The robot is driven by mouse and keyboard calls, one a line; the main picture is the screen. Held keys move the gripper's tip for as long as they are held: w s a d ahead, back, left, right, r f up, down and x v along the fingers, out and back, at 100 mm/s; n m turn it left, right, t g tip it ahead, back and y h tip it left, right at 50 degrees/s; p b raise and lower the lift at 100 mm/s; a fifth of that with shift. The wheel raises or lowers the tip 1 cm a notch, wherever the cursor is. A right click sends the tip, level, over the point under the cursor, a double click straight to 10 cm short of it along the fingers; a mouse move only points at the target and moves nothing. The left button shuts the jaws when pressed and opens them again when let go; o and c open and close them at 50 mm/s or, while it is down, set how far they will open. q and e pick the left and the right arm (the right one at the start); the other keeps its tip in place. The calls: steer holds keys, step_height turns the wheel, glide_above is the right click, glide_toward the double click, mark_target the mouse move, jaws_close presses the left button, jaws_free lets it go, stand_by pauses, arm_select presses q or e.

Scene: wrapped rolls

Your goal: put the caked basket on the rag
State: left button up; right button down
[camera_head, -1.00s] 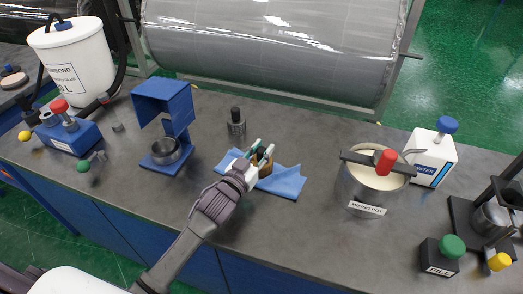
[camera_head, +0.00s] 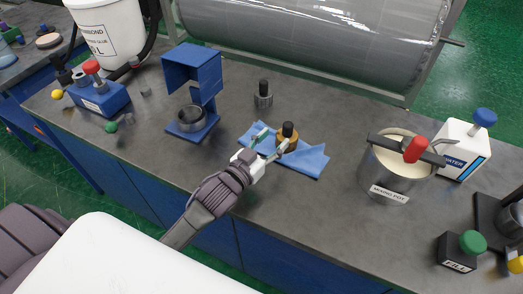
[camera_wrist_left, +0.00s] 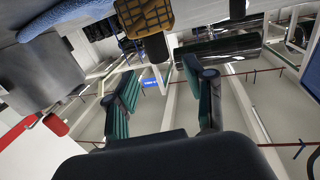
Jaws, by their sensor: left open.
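The caked basket (camera_head: 287,139), brownish yellow with a black knob on top, stands upright on the blue rag (camera_head: 310,161) in the head view. In the left wrist view the basket (camera_wrist_left: 145,15) shows at the top edge with its dark mesh pattern and knob, and part of the rag (camera_wrist_left: 55,14) shows at top left. My left gripper (camera_head: 272,141) is open beside the basket, on its left and near side, with fingertips close to it. In the left wrist view the open fingers (camera_wrist_left: 163,85) have nothing between them. My right gripper is not in view.
A metal cylinder with a black knob (camera_head: 263,97) stands behind the rag. A blue stand with a metal cup (camera_head: 191,118) is to the left. The mixing pot (camera_head: 392,172) and a white water canister (camera_head: 463,148) are to the right. Bare grey bench lies between rag and pot.

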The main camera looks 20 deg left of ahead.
arm_select(q)
steer(key=v, duration=0.4)
steer(key=shift+s+a, duration=0.1)
steer(key=shift+s+r, duration=0.15)
steer(key=shift+s, duration=0.25)
steer(key=shift+a, duration=0.1)
